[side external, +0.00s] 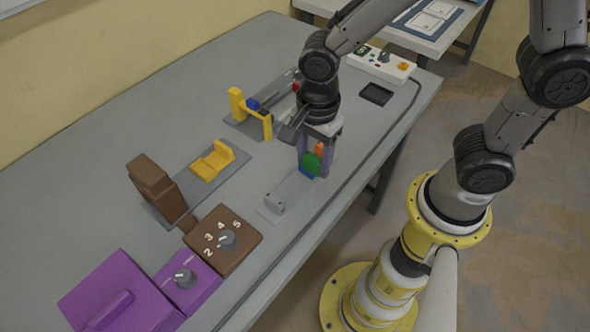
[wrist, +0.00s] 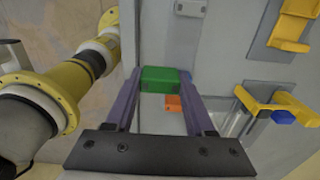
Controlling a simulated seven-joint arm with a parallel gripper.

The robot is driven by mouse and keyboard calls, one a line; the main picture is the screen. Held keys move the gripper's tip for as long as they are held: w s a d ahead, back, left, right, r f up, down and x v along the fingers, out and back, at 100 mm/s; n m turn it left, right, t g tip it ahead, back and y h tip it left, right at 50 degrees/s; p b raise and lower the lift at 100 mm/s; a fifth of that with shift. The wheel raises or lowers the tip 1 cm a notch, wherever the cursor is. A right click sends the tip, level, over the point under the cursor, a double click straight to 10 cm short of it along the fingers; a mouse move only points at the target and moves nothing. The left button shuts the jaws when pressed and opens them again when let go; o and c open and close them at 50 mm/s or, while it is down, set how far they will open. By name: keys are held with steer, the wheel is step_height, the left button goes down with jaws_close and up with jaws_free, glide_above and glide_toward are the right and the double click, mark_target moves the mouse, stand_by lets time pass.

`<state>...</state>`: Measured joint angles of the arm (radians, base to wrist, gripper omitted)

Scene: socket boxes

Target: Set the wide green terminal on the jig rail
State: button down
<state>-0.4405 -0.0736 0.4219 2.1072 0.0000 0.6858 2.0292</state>
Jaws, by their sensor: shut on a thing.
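The wide green terminal (side external: 311,164) is between the purple fingers of my gripper (side external: 313,170), which is shut on it. In the wrist view the green terminal (wrist: 165,76) spans the gap between the fingertips (wrist: 160,82). A small orange block (wrist: 173,103) shows just behind it, between the fingers; the side view also shows orange (side external: 320,148) above the green. The jig, a pale plate (side external: 290,190) with a grey end block (side external: 274,203), lies below and left of the gripper. I cannot tell whether the terminal touches the rail, which the gripper partly hides.
A yellow fixture (side external: 254,112) with blue parts and a yellow cradle (side external: 213,160) stand left of the gripper. A brown dial box (side external: 222,238) and purple boxes (side external: 120,290) stand toward the front. A white control box (side external: 385,65) sits behind. The table's right edge is close.

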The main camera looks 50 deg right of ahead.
steer(key=s+d+r, duration=0.4)
steer(key=s, duration=0.4)
steer(key=w+a+r+n, duration=0.2)
steer(key=w+r, duration=0.2)
steer(key=w, duration=0.5)
glide_above(275, 114)
steer(key=s+a, duration=0.3)
steer(key=a, duration=0.4)
step_height(275, 114, down, 3)
steer(key=shift+d+f, duration=0.1)
steer(key=shift+m, duration=0.5)
steer(key=w+d+f, duration=0.3)
steer(key=shift+d, duration=0.2)
steer(key=shift+m, duration=0.3)
steer(key=d+f, duration=0.3)
steer(key=shift+w+f, duration=0.1)
steer(key=shift+d+f, duration=0.3)
steer(key=shift+f, duration=2.6)
